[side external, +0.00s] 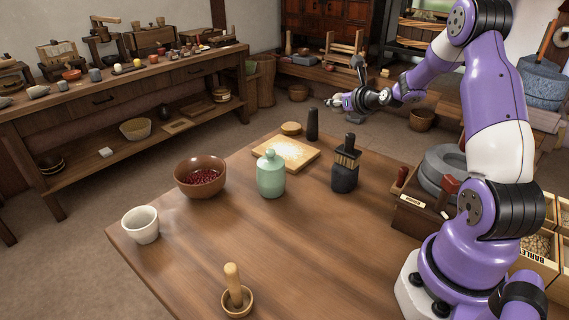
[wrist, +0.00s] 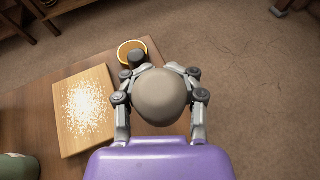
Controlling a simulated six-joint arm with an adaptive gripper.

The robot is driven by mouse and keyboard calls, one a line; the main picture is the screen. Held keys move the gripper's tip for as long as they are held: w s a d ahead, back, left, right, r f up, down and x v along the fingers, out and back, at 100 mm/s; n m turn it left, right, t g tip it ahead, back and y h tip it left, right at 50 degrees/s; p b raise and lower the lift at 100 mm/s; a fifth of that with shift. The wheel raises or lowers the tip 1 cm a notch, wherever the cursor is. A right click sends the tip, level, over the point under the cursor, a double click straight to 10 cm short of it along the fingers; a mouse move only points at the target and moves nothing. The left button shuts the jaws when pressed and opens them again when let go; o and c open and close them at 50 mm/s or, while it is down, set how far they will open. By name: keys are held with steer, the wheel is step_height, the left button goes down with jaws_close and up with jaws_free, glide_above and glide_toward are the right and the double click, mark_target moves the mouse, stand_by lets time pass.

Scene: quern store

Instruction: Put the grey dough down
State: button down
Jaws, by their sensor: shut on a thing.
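The grey dough (wrist: 160,98) is a smooth, rounded grey-brown lump. It is between the two fingers of my gripper (wrist: 158,77) in the wrist view, and my gripper is shut on it. In the side view my gripper (side external: 348,101) is raised well above the table's far right part; I cannot make out the dough clearly there. A wooden board (side external: 300,151) dusted with white flour lies on the table, left of the dough in the wrist view (wrist: 102,125).
A dark cylinder (side external: 312,125) and a round wooden piece (side external: 291,128) stand behind the board. The table's middle front is clear.

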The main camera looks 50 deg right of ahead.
mark_target(331, 145)
step_height(331, 145, down, 11)
steer(key=shift+r, duration=0.1)
stand_by(0.3)
steer(key=shift+f, duration=0.2)
steer(key=shift+c, duration=2.1)
jaws_free()
steer(key=shift+r, duration=0.1)
